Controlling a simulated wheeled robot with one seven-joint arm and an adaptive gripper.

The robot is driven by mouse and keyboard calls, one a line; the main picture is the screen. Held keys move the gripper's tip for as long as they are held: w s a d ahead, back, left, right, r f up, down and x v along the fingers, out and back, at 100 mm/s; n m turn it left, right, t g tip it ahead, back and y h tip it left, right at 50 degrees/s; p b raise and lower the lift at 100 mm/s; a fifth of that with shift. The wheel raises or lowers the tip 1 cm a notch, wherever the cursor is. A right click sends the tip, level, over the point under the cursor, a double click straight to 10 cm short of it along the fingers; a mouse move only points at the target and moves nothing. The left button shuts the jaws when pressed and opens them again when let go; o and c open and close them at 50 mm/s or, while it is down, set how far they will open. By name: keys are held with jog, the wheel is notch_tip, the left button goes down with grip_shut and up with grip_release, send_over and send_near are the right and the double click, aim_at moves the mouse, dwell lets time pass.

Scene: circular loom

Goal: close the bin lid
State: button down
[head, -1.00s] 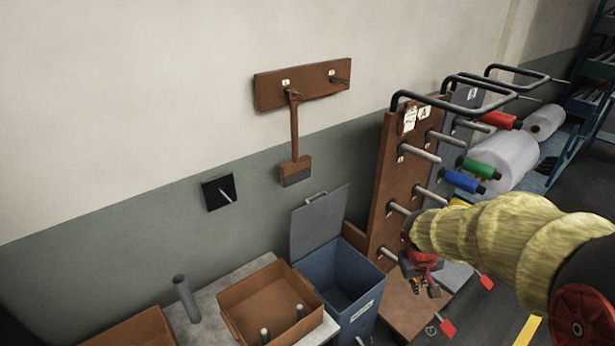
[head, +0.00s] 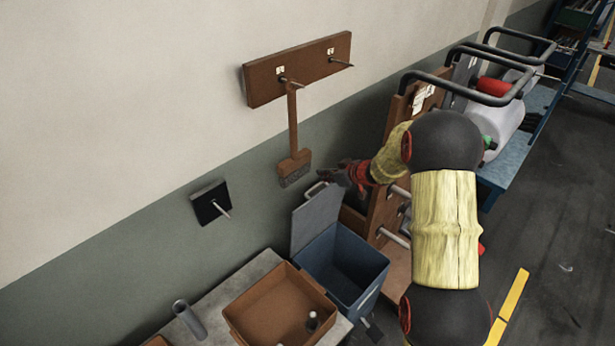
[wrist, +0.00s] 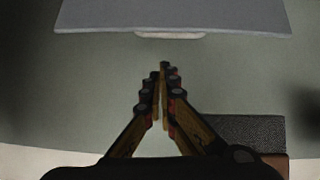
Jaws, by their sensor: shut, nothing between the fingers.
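The blue bin (head: 343,266) stands against the wall, open at the top. Its grey lid (head: 318,220) is raised and leans back near the wall, with a pale handle (head: 315,190) on its upper edge. My gripper (head: 325,174) is shut and empty, close by the top edge of the lid in the head view. In the wrist view the closed fingers (wrist: 163,68) point at the lid (wrist: 175,14), and its pale handle (wrist: 170,35) lies just beyond the fingertips. I cannot tell whether they touch.
A brown tray (head: 238,318) sits on a bench left of the bin. A brush (head: 294,165) hangs from a wall rack (head: 298,68) above the lid. A wooden peg stand (head: 380,210) is close on the right. Open floor (head: 560,230) lies far right.

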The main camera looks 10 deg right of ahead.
jog(key=a+r+b+x, duration=0.1)
jog(key=a+b+x, duration=0.15)
jog(key=x, duration=0.75)
jog(key=shift+y, duration=0.3)
jog(key=shift+s+d+f+b, duration=0.2)
jog(key=shift+s+d+b, duration=0.25)
jog(key=shift+s, duration=0.2)
jog(key=shift+s+d+f+b, duration=0.2)
jog(key=shift+s+d+b, duration=0.1)
jog(key=shift+s+d, duration=0.3)
jog(key=shift+s+d+f+b, duration=0.2)
jog(key=shift+s+d+b, duration=0.25)
jog(key=shift+s, duration=0.2)
